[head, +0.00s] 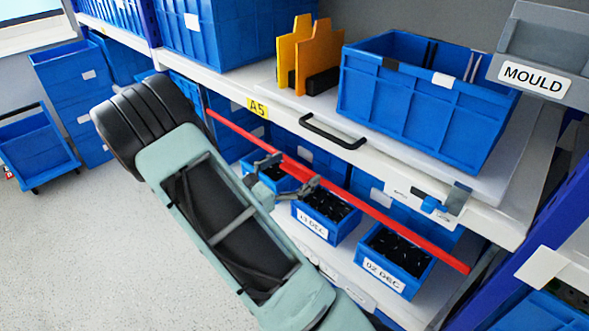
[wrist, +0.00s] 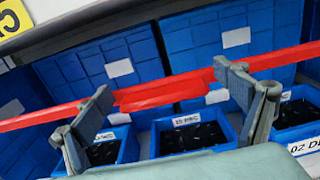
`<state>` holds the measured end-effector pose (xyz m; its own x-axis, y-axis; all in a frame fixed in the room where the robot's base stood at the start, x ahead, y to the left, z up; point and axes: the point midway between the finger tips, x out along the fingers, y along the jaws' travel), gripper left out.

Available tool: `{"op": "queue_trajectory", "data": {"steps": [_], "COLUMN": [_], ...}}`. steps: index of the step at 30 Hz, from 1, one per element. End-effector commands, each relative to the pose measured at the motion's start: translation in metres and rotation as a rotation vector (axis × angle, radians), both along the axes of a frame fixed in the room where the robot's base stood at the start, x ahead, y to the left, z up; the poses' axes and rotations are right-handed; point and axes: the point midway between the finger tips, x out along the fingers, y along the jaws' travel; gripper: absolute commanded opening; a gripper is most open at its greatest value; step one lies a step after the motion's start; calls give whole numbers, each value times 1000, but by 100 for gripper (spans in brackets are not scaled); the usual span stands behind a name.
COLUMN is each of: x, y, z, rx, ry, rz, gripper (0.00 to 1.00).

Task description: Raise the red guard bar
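The red guard bar (head: 400,228) runs along the front of the rack, below the upper shelf edge and in front of the lower blue bins. In the wrist view the bar (wrist: 165,93) crosses the whole picture, with a wider flat section between my fingers. My gripper (head: 294,170) is at the bar, left of its middle in the head view. In the wrist view my gripper (wrist: 164,84) is open, its two fingers spread along the bar and overlapping it in the picture. Nothing is held between them. I cannot tell whether the fingers touch the bar.
Small blue bins of dark parts (head: 395,253) stand on the lower shelf behind the bar. Above is a pull-out shelf with a black handle (head: 333,132), a large blue crate (head: 415,105) and yellow plates (head: 308,55). A blue post (head: 545,210) stands right.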

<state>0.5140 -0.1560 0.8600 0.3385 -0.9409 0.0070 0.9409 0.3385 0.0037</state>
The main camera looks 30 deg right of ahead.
Motion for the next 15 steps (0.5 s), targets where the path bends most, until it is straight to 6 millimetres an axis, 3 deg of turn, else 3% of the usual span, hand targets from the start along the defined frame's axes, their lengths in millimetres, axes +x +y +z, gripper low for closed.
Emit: {"op": "queue_trajectory", "data": {"steps": [8,15], "x": [-1,-12], "y": [4,39], "z": [-3,-3], "rx": [4,4], "ry": [4,4], "rz": [3,7], "gripper": [90,90]}}
